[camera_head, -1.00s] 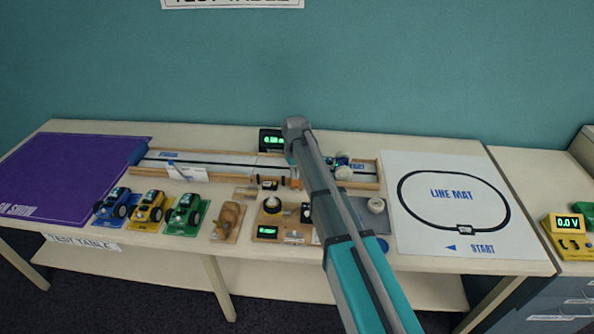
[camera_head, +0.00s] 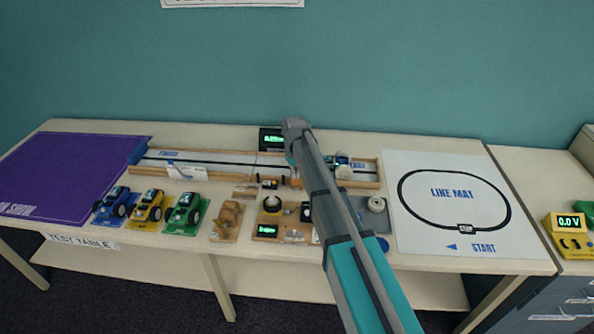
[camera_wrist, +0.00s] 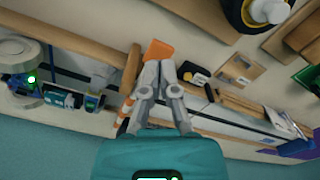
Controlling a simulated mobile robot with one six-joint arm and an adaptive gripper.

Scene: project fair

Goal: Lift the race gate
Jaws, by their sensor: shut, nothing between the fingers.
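In the wrist view my gripper (camera_wrist: 157,72) is shut, its fingertips together at an orange piece (camera_wrist: 158,50) that looks like part of the race gate. A brown bar (camera_wrist: 131,78) crosses the track just left of the fingers. Whether the fingers touch the orange piece is unclear. In the head view my arm hides most of this spot; a little orange (camera_head: 297,183) shows beside it. The wooden-railed track (camera_head: 225,163) runs left and right behind the arm.
A small car-like item (camera_wrist: 70,98) sits on the track near the gripper. Blue (camera_head: 115,205), yellow (camera_head: 150,208) and green (camera_head: 185,212) cars stand at the front left. A timer display (camera_head: 272,139) stands behind the track. The line mat (camera_head: 440,235) lies at the right.

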